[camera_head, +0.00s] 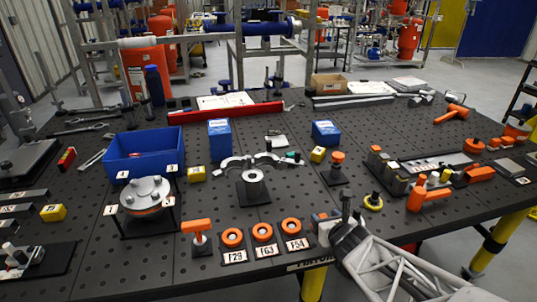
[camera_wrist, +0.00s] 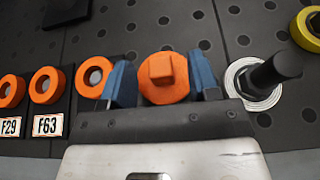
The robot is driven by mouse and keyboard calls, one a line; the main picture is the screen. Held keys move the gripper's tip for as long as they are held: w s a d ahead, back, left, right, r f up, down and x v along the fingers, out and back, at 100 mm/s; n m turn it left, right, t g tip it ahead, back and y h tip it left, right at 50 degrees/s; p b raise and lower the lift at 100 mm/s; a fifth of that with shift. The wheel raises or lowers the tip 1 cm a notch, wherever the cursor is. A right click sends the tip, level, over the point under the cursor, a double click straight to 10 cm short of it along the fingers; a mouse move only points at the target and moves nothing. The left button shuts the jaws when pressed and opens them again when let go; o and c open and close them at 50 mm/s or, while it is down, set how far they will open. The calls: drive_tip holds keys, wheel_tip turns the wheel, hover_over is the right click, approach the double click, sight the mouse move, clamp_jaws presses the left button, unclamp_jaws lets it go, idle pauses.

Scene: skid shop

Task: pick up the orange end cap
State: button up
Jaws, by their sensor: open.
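The orange end cap (camera_wrist: 163,82), a round disc with a raised square knob, appears between the two blue fingers of my gripper (camera_wrist: 163,84) in the wrist view. The fingers are open, one on each side of the cap. I cannot tell how far down they reach beside it. The lower edge of the cap is hidden by the gripper body. In the head view my gripper (camera_head: 326,222) is at the front edge of the table, right of the orange rings, and mostly hides the cap.
An orange ring (camera_wrist: 94,76) lies just left of my gripper. A dark upright cylinder (camera_wrist: 272,72) on a silver base stands close on the right. A yellow ring (camera_head: 373,202) lies farther right. A blue bin (camera_head: 143,153) stands at the left of the perforated table (camera_head: 110,262).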

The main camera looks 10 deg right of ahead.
drive_tip(key=shift+x, duration=0.9)
clamp_jaws()
